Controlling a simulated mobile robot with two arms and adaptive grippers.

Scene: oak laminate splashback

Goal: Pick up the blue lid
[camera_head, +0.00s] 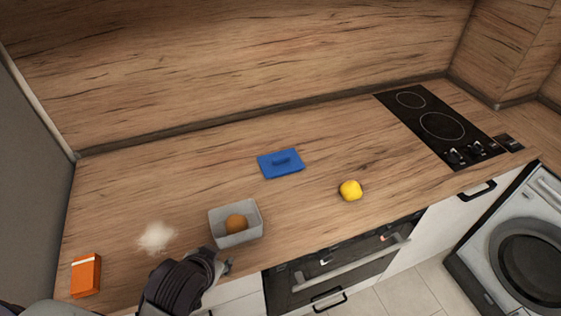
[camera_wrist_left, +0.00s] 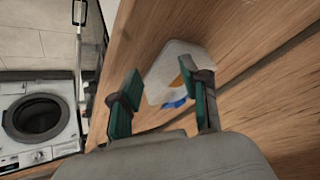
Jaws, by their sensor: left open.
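The blue lid (camera_head: 281,163) lies flat on the wooden counter, with a raised handle on top. My left gripper (camera_head: 223,262) is open and empty at the counter's front edge, in front of the grey container and well short of the lid. In the left wrist view, its two fingers (camera_wrist_left: 167,92) stand apart with the pale container (camera_wrist_left: 180,55) beyond them. A small blue patch (camera_wrist_left: 175,103) shows there between the fingers, and it looks like part of the lid. My right gripper is in neither view.
The open grey container (camera_head: 254,236) holds a round orange-brown item (camera_head: 235,223). A yellow fruit (camera_head: 350,190) lies right of the lid. An orange box (camera_head: 86,275) and a whitish patch (camera_head: 156,237) are at left. The black hob (camera_head: 440,125) is at right. Counter around the lid is clear.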

